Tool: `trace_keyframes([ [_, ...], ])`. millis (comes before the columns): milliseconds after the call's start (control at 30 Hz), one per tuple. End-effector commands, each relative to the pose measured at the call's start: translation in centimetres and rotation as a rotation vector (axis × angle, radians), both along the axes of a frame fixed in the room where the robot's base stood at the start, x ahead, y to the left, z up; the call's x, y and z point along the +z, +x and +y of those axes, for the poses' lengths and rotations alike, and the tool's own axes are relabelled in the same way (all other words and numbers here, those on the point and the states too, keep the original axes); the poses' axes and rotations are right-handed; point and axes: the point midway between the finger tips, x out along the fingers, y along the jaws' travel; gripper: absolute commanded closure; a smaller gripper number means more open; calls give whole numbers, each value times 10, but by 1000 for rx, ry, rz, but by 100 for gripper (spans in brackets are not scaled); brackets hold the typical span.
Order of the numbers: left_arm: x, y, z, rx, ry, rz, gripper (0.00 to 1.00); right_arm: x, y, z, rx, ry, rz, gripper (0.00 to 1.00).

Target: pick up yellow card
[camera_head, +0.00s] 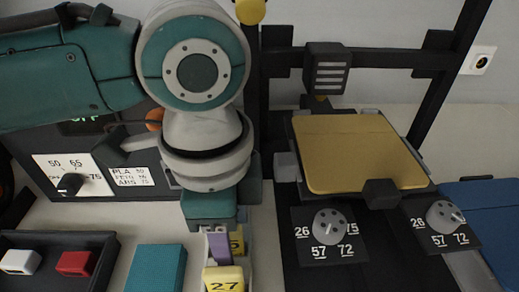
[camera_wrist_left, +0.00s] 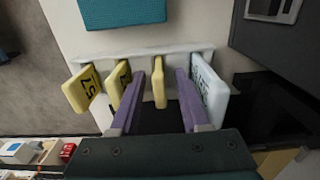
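A pale rack (camera_wrist_left: 190,50) holds several upright cards in the left wrist view. A numbered yellow card (camera_wrist_left: 80,92) is at the left end, a second yellow card (camera_wrist_left: 119,80) is beside it, and a third yellow card (camera_wrist_left: 159,88) is in the middle. A white card (camera_wrist_left: 212,92) with dark marks is at the right. My left gripper (camera_wrist_left: 157,80) is open, its purple fingers on either side of the middle yellow card; contact cannot be told. In the head view my left gripper (camera_head: 222,243) points down behind a yellow card (camera_head: 224,279) marked 27. My right gripper is not in view.
A teal block (camera_head: 155,270) and a dark tray (camera_head: 50,240) with white and red pieces lie left of the rack. A dark machine with a yellow plate (camera_head: 355,152) and dials stands to the right. A dark box with a knob (camera_head: 70,184) is behind.

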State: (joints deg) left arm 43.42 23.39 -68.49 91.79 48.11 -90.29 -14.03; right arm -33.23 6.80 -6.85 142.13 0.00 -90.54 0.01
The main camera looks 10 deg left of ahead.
Motion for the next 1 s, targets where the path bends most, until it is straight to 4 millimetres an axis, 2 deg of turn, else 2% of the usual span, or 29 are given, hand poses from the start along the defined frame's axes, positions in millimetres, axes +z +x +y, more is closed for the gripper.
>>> trace_keyframes([
  [33, 0, 0, 0, 0, 0, 0, 61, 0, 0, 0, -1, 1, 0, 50],
  [300, 0, 0, 0, 0, 0, 0, 92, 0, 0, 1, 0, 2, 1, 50],
  [400, 0, 0, 0, 0, 0, 0, 100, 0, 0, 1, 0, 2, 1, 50],
  [1000, 1, 0, 0, 0, 0, 0, 100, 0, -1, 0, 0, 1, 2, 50],
])
